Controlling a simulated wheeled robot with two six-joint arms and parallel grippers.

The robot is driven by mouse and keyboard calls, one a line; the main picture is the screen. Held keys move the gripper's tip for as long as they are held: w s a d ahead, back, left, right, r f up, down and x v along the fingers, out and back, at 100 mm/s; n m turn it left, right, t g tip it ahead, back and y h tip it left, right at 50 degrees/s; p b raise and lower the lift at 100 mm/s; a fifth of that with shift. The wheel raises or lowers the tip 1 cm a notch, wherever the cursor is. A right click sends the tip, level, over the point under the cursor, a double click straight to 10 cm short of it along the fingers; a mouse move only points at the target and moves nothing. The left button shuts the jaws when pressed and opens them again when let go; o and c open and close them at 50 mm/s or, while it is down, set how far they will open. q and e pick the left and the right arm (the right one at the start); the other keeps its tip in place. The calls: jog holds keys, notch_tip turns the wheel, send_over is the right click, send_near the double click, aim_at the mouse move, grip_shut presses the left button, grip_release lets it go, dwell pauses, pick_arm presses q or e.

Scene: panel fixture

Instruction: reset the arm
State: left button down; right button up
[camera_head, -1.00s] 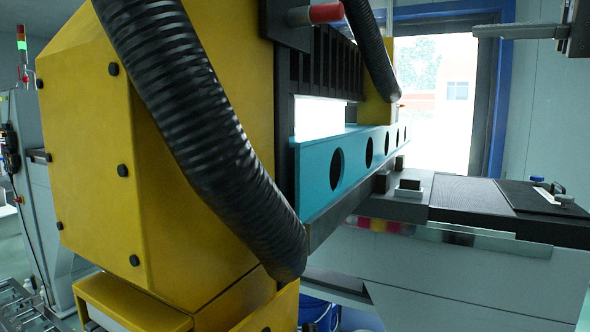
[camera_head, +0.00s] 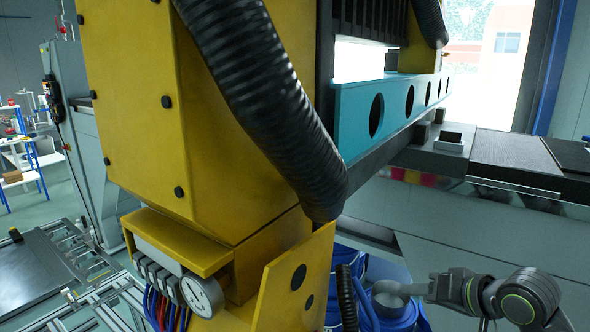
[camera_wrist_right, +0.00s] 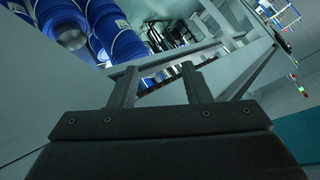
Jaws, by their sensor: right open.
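My right arm comes in at the lower right of the head view, with green rings at its joints. Its gripper (camera_head: 408,289) points left in front of the blue barrels, small and partly merged with them. In the right wrist view, the two dark fingers of this gripper (camera_wrist_right: 158,80) stand apart with nothing between them. My left arm and gripper are not in view.
A large yellow machine housing (camera_head: 140,100) with a black ribbed hose (camera_head: 265,90) fills the middle left. A teal beam (camera_head: 350,120) runs behind it. Blue barrels (camera_wrist_right: 110,30) stand beyond my right gripper. Grey panels and a dark bench top (camera_head: 515,160) are at right.

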jog(key=s+d+f+g+h, duration=0.2)
jog(key=s+f+h, duration=0.1)
jog(key=s+f, duration=1.3)
jog(key=s+d+f+n+g+h, duration=0.15)
jog(key=s+f, duration=0.25)
jog(key=s, duration=0.4)
jog(key=s+d+f+m+g+h, duration=0.1)
jog(key=s+d+f+g+h, duration=0.2)
jog(key=s, duration=0.5)
notch_tip(320, 180, down, 28)
jog(key=s, duration=0.1)
jog(key=s+f+g+y, duration=0.1)
jog(key=s+f, duration=1.3)
jog(key=shift+a+f, duration=0.2)
jog(key=shift+a, duration=0.2)
jog(key=shift+n+g, duration=0.25)
